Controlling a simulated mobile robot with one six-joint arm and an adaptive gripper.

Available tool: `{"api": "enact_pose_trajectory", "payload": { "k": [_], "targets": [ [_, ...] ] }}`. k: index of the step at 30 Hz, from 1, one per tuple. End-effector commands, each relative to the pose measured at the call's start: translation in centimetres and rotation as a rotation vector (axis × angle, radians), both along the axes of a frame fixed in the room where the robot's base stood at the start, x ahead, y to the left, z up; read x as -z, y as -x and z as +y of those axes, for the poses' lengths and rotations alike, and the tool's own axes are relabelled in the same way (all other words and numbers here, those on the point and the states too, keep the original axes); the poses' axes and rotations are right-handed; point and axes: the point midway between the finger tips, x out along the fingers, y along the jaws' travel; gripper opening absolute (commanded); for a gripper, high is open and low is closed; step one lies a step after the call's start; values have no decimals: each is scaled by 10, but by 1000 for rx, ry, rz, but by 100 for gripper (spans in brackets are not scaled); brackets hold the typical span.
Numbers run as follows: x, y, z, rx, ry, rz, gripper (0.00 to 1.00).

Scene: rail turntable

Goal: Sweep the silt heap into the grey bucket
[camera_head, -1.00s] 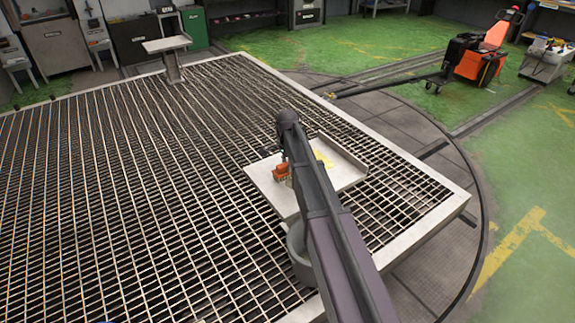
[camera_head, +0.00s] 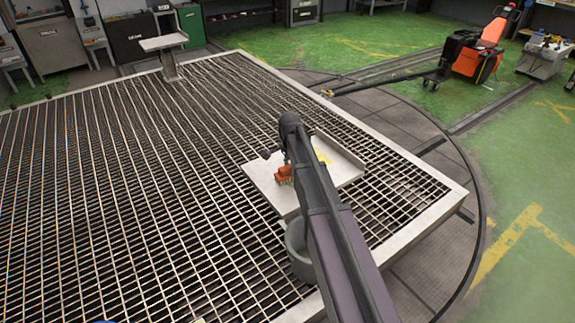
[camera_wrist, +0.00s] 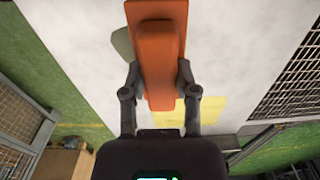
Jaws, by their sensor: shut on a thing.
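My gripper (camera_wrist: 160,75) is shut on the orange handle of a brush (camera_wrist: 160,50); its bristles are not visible. The brush also shows in the head view (camera_head: 284,173), low over or on a pale tray (camera_head: 265,185); contact is unclear. A small grey-green patch, likely the silt heap (camera_wrist: 121,42), lies on the tray left of the brush in the wrist view, partly hidden by it. In the head view my arm hides the heap and most of my gripper. The grey bucket (camera_head: 297,252) stands at the tray's near edge, partly behind my arm.
A yellow patch (camera_wrist: 205,108) marks the tray surface. The tray has a raised wall (camera_head: 341,157) along its far right side. Slatted grating (camera_head: 130,190) surrounds it. A small stand (camera_head: 163,43) is at the far edge, and an orange-black machine (camera_head: 475,58) stands beyond.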

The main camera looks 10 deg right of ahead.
Motion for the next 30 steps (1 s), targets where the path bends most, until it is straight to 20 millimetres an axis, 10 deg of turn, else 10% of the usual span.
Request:
{"api": "enact_pose_trajectory", "payload": {
  "k": [30],
  "targets": [
    [1,31,-11,0,0,0,1]
  ]
}}
